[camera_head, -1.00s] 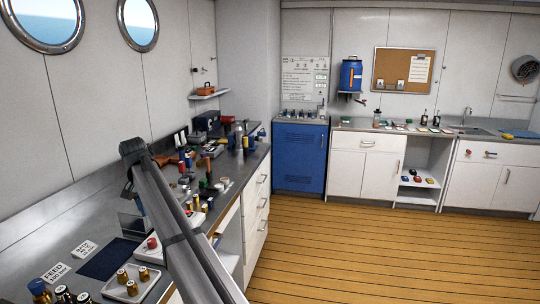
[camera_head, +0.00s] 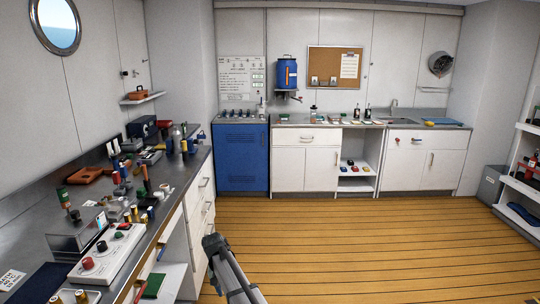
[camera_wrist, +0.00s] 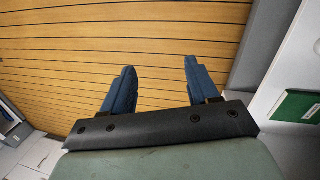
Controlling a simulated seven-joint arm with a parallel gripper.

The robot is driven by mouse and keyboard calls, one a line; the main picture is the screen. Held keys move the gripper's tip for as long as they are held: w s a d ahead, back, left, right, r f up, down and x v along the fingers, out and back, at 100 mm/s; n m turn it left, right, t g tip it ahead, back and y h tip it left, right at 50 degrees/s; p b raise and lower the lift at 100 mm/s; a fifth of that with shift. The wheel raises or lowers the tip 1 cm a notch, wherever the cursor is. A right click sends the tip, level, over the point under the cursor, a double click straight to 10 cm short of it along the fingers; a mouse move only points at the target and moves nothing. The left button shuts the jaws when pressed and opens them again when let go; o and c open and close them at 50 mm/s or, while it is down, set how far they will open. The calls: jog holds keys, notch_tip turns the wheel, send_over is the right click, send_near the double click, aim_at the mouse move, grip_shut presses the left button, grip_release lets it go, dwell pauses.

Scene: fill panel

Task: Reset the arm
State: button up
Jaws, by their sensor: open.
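In the wrist view my gripper (camera_wrist: 158,88) shows two blue fingers spread well apart, with nothing between them. It hangs over bare wooden floor (camera_wrist: 80,55). In the head view my arm reaches up from the bottom edge, just right of the left counter's cabinets; the fingers cannot be made out there. A grey and a white cabinet edge lie to the right of the gripper in the wrist view, with a green item (camera_wrist: 302,106) on a white surface.
The left counter (camera_head: 40,240) is crowded with bottles, tools and a white control box (camera_head: 105,255). A blue cabinet (camera_head: 242,158) and white cabinets (camera_head: 305,168) line the back wall. A shelf unit (camera_head: 520,180) stands at right. The middle floor (camera_head: 350,240) is clear.

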jog(key=s+d+f+g, duration=0.3)
jog(key=s+d+f, duration=1.8)
jog(key=d+f, duration=0.15)
jog(key=s+d+f+g, duration=0.1)
jog(key=s+d+f, duration=0.1)
jog(key=s, duration=0.8)
jog(key=s+d+f+m+g+y, duration=0.1)
jog(key=s+d+f, duration=0.2)
jog(key=s, duration=0.7)
jog(key=s+d+f+g+y, duration=0.1)
jog(key=s+d, duration=0.4)
jog(key=s, duration=0.5)
jog(key=shift+s+f+m, duration=0.2)
jog(key=shift+f+m, duration=0.2)
jog(key=shift+f, duration=0.4)
